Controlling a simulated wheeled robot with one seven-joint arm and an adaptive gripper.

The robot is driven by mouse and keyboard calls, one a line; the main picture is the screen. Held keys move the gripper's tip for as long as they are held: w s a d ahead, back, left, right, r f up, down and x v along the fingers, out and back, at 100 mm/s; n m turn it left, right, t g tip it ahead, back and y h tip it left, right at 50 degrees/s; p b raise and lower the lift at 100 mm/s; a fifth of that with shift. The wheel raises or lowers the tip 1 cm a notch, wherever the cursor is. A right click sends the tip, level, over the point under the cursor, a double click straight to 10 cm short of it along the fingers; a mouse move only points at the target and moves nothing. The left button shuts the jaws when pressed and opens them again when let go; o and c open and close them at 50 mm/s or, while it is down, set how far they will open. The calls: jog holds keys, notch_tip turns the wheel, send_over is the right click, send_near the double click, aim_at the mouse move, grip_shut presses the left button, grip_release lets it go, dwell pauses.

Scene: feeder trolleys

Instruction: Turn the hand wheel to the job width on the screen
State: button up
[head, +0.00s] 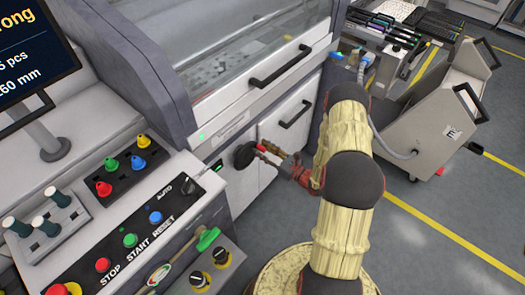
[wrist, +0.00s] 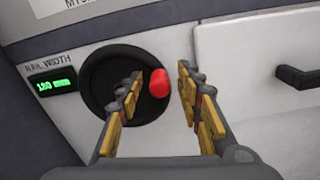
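The black hand wheel (wrist: 98,80) sits on the front of the light machine panel, below a "RAIL WIDTH" label. Its red knob (wrist: 158,83) is at the right part of the wheel. A small display (wrist: 52,86) left of the wheel shows green digits that look like 180. My gripper (wrist: 160,72) is open, with one finger on each side of the knob and visible gaps. In the head view the wheel (head: 244,155) shows beside my gripper (head: 273,153). The screen (head: 28,55) is cut off at the left; "rong", "5 pcs" and "60 mm" are readable.
A cabinet door handle (wrist: 298,77) sticks out to the right of the wheel. A button panel (head: 130,240) with STOP, START and RESET stands at the front left. A grey trolley (head: 440,125) stands at the right. Open floor with yellow lines lies at the lower right.

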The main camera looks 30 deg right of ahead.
jog(key=c, duration=0.3)
grip_shut()
dwell(0.7)
